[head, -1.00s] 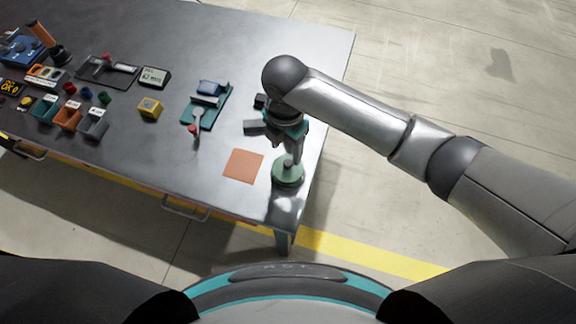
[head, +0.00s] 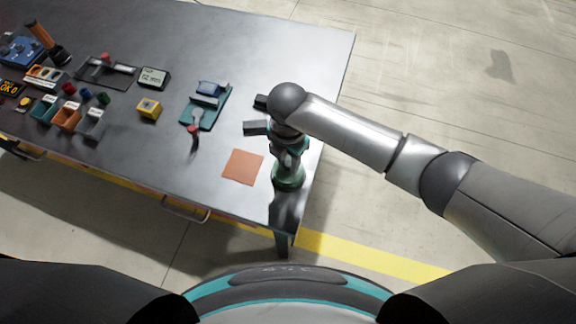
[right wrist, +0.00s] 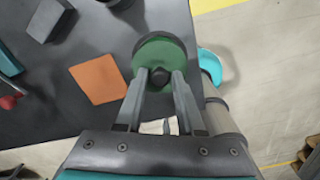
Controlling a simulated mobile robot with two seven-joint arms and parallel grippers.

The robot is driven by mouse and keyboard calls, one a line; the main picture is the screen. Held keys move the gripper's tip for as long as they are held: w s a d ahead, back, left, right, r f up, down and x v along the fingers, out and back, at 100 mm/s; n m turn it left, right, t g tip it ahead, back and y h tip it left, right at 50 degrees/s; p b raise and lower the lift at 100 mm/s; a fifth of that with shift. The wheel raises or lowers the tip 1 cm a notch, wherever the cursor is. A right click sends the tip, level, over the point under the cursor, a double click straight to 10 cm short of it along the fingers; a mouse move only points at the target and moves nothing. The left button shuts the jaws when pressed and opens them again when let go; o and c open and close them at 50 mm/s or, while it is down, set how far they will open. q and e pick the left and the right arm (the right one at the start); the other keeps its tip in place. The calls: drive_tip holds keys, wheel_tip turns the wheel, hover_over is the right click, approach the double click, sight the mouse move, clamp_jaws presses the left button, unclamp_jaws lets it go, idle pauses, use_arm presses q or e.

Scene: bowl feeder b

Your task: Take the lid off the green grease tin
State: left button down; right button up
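The green grease tin (head: 288,178) stands near the table's front right corner, partly covered by my right gripper (head: 288,162) above it. In the right wrist view, the tin's round green lid (right wrist: 158,50) has a dark knob (right wrist: 160,77) on top. My right gripper (right wrist: 160,76) is open there, with one fingertip on each side of the knob. A small gap seems to show between the knob and each finger. The tin's body is mostly hidden under the lid and the gripper. My left gripper is not in view.
A flat orange square (head: 243,167) lies left of the tin. Grey blocks (head: 256,127) stand behind it, and a teal fixture (head: 206,107) is further left. Small bins (head: 68,117) and other items fill the table's left side. The table edge is close right of the tin.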

clamp_jaws()
drive_tip(key=shift+r, duration=0.15)
